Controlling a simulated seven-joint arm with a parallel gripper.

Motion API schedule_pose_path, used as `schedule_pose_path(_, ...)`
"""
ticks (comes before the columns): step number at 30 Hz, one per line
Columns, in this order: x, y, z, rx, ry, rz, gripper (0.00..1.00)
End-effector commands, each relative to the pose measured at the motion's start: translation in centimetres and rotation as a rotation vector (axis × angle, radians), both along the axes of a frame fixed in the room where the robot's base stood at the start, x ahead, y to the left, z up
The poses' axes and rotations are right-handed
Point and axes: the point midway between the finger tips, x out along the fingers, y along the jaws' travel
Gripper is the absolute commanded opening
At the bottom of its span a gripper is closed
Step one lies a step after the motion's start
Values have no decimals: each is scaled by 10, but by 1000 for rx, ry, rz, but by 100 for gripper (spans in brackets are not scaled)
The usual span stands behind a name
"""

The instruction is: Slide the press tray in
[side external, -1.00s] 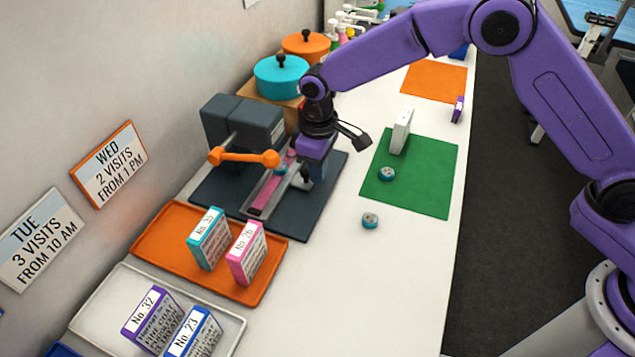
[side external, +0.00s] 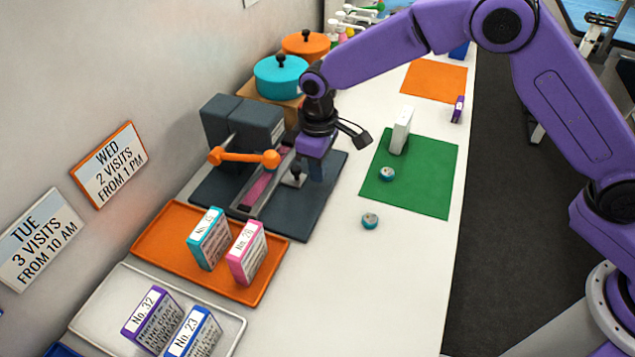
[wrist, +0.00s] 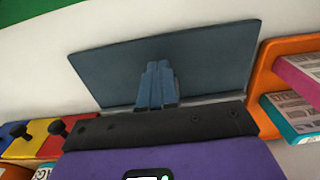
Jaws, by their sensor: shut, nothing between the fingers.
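The press has a dark slate block (side external: 242,122) on a flat dark base (side external: 300,215), with an orange lever (side external: 243,158) across its front. The press tray (side external: 262,192), a grey-edged slide with a pink inside, lies low at the block's right side, partly under the lever. A small dark knob (side external: 293,177) stands at the tray's right side. My gripper (side external: 317,178) points down just right of the knob, over the bare part of the base. In the wrist view its blue fingers (wrist: 157,88) are together and empty above the base. The tray is hidden there.
An orange tray (side external: 165,248) with two boxes stands in front of the press, and a white tray (side external: 95,303) with two more is nearer. Two pots (side external: 280,77) stand behind. A green mat (side external: 430,180) with a white box and a round tin lies right. Another tin (side external: 370,221) stands on clear counter.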

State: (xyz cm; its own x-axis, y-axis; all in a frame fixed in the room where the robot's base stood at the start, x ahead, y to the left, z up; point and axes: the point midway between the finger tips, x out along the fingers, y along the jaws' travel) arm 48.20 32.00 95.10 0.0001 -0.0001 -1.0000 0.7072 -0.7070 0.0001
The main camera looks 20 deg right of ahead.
Motion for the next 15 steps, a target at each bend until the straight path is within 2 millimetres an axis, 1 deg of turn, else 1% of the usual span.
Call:
schedule_pose_path(3,0,1,11,2,-2,0,0)
schedule_pose_path(15,0,1,45,1,-1,1,0)
